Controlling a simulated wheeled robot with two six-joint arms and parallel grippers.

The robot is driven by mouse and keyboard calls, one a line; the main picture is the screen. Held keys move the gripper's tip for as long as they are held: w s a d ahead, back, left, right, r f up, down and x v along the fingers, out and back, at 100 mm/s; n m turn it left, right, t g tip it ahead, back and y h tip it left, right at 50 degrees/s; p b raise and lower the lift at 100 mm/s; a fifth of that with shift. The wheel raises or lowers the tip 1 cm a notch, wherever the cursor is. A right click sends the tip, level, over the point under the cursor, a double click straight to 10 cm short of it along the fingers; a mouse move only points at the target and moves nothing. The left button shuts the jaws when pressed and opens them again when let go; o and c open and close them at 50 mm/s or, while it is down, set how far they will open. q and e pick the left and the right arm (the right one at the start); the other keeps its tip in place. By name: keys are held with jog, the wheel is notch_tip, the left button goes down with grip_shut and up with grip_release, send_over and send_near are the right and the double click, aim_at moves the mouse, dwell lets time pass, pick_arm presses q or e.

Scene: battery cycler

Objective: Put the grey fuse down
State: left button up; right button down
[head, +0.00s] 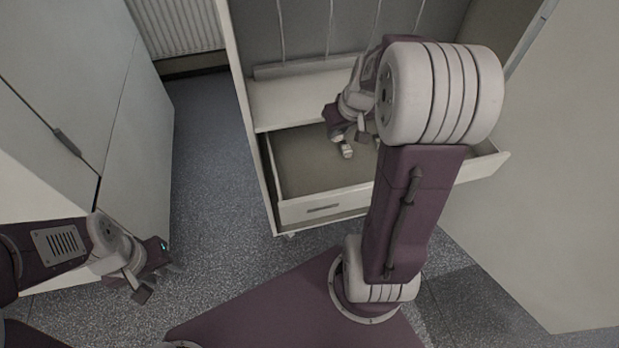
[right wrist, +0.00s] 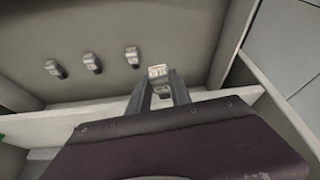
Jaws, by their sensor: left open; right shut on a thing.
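My right gripper (right wrist: 158,78) is shut on a small pale grey piece, the grey fuse (right wrist: 157,71), at its fingertips. A second small grey shape shows between the fingers, and I cannot tell whether it is part of the same fuse. In the head view the right gripper (head: 349,137) is over the open drawer (head: 325,208), with the fuse's pale end (head: 347,151) below it. I cannot tell whether the fuse touches the drawer floor. My left gripper (head: 158,276) is open and empty, low at the left, away from the drawer.
Three similar small grey pieces (right wrist: 92,63) stand apart in a row in the right wrist view. The drawer's floor (head: 305,165) has clear room. A shelf (head: 290,98) lies behind it, and a cabinet door (head: 550,180) stands at the right. My right arm hides the drawer's right part.

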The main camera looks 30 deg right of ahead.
jog(key=s+d+f+m+b, duration=0.1)
jog(key=s+d+f+b, duration=0.15)
jog(key=d+f, duration=0.25)
jog(key=b, duration=0.2)
send_over(312, 161)
jog(key=s, duration=0.1)
jog(key=shift+h, duration=0.3)
jog(key=f, duration=0.6)
jog(key=shift+a+f, duration=0.25)
jog(key=shift+f, duration=0.05)
notch_tip(312, 161, down, 4)
jog(key=shift+f+b, duration=0.1)
jog(key=shift+b, duration=0.4)
pick_arm(q)
notch_tip(312, 161, down, 7)
jog(key=shift+d+f, duration=0.2)
jog(key=shift+d, duration=0.1)
jog(key=shift+s+f, duration=0.1)
pick_arm(e)
jog(key=c, duration=1.2)
grip_release()
jog(key=shift+o, duration=0.2)
